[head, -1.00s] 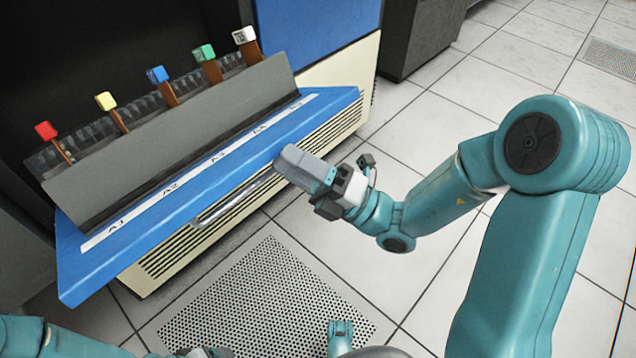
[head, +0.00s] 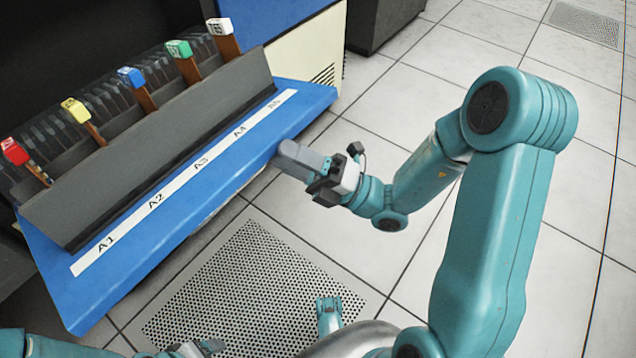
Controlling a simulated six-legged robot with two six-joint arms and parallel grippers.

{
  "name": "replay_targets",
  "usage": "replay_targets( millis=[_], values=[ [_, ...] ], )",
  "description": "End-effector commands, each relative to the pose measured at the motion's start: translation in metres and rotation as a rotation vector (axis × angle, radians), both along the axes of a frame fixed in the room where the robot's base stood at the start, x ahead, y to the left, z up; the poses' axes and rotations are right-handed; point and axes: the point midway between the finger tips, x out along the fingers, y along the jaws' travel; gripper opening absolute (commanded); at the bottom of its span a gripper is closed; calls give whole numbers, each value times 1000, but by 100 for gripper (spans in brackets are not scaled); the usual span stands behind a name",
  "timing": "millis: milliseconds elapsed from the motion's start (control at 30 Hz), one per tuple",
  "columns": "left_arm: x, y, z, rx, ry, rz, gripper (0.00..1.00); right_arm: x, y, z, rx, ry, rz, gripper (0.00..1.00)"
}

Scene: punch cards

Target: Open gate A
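The blue ledge (head: 185,220) sticks out from the dark cabinet, with a white label strip (head: 200,165) reading A1 to A5. No part is marked simply "A". A sloped grey panel (head: 160,150) stands along the ledge, in front of a row of dark cards. My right gripper (head: 284,152) is at the ledge's front edge near the A5 end; contact cannot be told. Its fingers look like one grey shape, so the gap is hidden. My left gripper (head: 195,349) is partly visible low at the bottom edge; its fingers are unclear. The front handle is hidden now.
Red (head: 15,152), yellow (head: 76,110), blue (head: 131,77), green (head: 178,49) and white (head: 219,27) tags stand among the cards. A perforated floor tile (head: 250,285) lies before the cabinet.

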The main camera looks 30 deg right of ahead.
Motion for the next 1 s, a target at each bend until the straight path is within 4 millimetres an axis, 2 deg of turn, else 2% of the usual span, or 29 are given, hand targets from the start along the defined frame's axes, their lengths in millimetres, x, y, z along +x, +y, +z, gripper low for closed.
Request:
replay_targets(
  millis=[1000],
  values=[
    [0,0,-2,0,0,0,80,-7,-36,-69,1,-1,-4,40]
  ],
)
